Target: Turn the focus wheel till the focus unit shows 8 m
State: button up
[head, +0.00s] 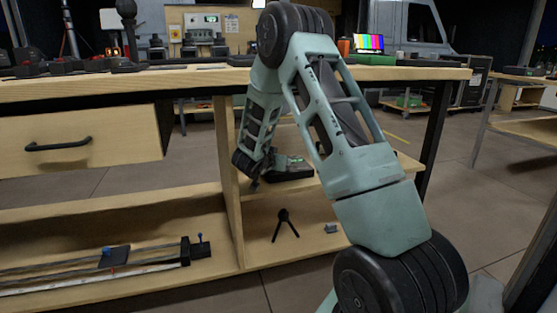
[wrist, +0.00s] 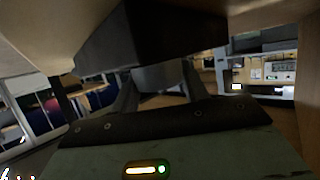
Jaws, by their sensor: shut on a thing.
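My gripper (wrist: 158,92) is shut on a grey, rounded part (wrist: 160,76), which looks like the focus wheel. One finger is on each side of it. A dark boxy body (wrist: 150,38) sits directly beyond the wheel in the wrist view and looks like the focus unit. In the head view my gripper (head: 247,178) reaches in under the tabletop. The wheel is hidden in the head view.
The wooden tabletop (head: 190,80) is above my gripper, and an upright panel (head: 228,190) stands close to its left. A small black tripod (head: 284,222) and a small grey block (head: 331,228) are on the lower shelf. A drawer (head: 80,140) projects at left.

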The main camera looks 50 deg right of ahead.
jog(key=o, duration=1)
notch_tip(320, 180, up, 10)
jog(key=p, duration=0.5)
